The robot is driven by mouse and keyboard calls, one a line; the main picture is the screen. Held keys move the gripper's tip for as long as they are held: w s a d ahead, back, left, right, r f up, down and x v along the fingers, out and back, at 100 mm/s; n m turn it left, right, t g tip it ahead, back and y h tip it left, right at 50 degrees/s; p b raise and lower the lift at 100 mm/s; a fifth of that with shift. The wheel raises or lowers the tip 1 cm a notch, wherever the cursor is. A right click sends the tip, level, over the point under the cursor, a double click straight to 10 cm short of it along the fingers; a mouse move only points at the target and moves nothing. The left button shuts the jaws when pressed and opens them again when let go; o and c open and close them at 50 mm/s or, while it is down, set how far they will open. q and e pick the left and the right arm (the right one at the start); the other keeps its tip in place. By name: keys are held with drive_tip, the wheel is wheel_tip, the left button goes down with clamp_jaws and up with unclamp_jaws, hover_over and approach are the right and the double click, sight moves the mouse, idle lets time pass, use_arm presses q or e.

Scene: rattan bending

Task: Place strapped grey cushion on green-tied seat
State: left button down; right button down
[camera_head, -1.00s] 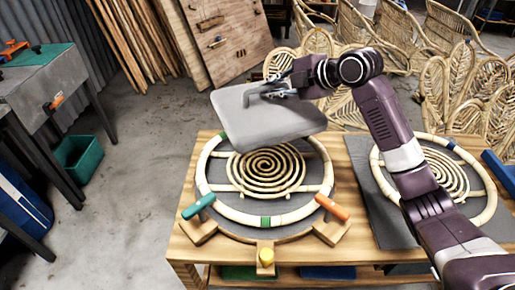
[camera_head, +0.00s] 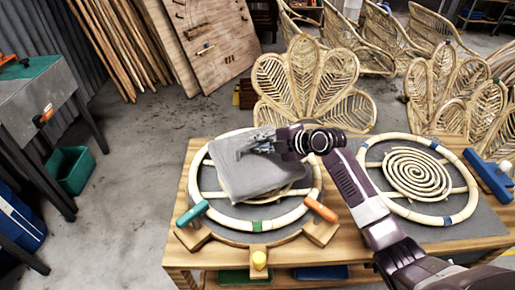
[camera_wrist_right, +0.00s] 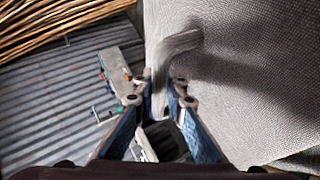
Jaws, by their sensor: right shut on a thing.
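The grey cushion (camera_head: 250,175) is over the round rattan seat (camera_head: 287,217) with the green tie (camera_head: 257,226) and hides most of its spiral. The cushion looks tilted; I cannot tell whether it touches the seat. My right gripper (camera_head: 262,143) is at the cushion's top, shut on its grey strap. In the right wrist view the strap (camera_wrist_right: 178,45) runs down between the fingers (camera_wrist_right: 167,102), with the cushion face (camera_wrist_right: 250,80) on the right. My left gripper is not in view.
A blue-tied round seat (camera_head: 398,211) lies on the right of the wooden table (camera_head: 180,250). Rattan chair backs (camera_head: 305,80) stand behind. A blue clamp (camera_head: 487,175) sits far right.

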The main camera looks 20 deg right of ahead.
sight(258, 153)
wheel_tip(258, 153, down, 3)
drive_tip(key=shift+r, duration=0.15)
drive_tip(key=c, duration=2.4)
unclamp_jaws()
drive_tip(key=shift+f, duration=0.2)
drive_tip(key=o, duration=0.4)
drive_tip(key=shift+o, duration=0.2)
drive_tip(key=shift+r, duration=0.1)
